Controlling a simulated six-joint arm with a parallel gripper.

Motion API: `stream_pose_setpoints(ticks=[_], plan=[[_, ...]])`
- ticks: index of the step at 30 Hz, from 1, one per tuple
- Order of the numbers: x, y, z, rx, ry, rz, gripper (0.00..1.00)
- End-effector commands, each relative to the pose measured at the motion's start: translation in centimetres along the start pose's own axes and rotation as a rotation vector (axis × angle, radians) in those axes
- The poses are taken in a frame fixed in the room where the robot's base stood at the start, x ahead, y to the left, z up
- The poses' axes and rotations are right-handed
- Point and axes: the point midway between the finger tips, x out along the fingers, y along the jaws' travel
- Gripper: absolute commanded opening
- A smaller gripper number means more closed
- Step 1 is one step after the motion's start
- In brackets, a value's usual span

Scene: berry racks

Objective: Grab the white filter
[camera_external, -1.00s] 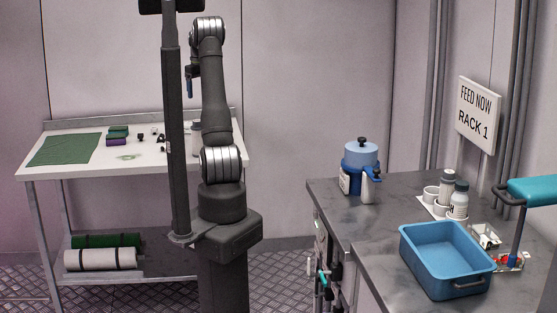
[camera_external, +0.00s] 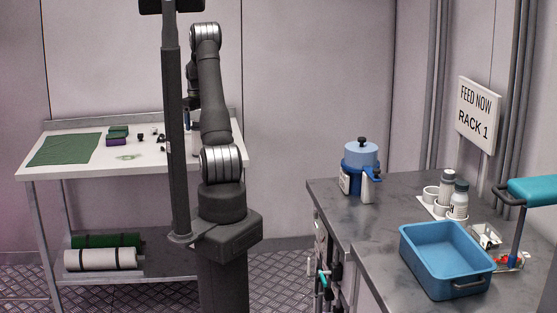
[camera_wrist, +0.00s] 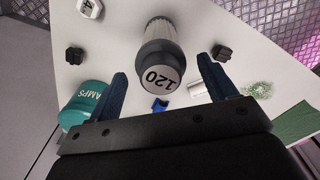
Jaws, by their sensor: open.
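The white filter (camera_wrist: 161,29) is a pale ribbed cylinder with a dark collar and a round end marked "120", on the white table in the wrist view. My gripper (camera_wrist: 163,70) is open, with one blue finger to the left of the filter and one to the right. The filter's end lies between the fingers in the picture; I cannot tell how much height separates them. The jaws appear empty. In the external view, my gripper (camera_external: 188,115) is over the white table, partly hidden behind the dark column.
A teal container marked "AMPS" (camera_wrist: 85,103) is close to the left finger. Dark knobs (camera_wrist: 74,55) and (camera_wrist: 221,52), a blue clip (camera_wrist: 160,104) and a small white piece (camera_wrist: 197,91) lie around. A green mat (camera_external: 64,149) covers the table's left. A blue tub (camera_external: 408,236) stands on the grey bench.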

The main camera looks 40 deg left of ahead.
Motion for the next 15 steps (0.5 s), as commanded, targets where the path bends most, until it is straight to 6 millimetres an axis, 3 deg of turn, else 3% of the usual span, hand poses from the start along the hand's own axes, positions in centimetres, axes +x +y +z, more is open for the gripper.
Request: stream_pose_setpoints(ticks=[7, 15], plan=[[3.7, -0.2, 0.2, 0.000, -0.004, -0.002, 0.77], [4.2, -0.2, 0.2, 0.000, -0.001, 0.000, 0.77]])
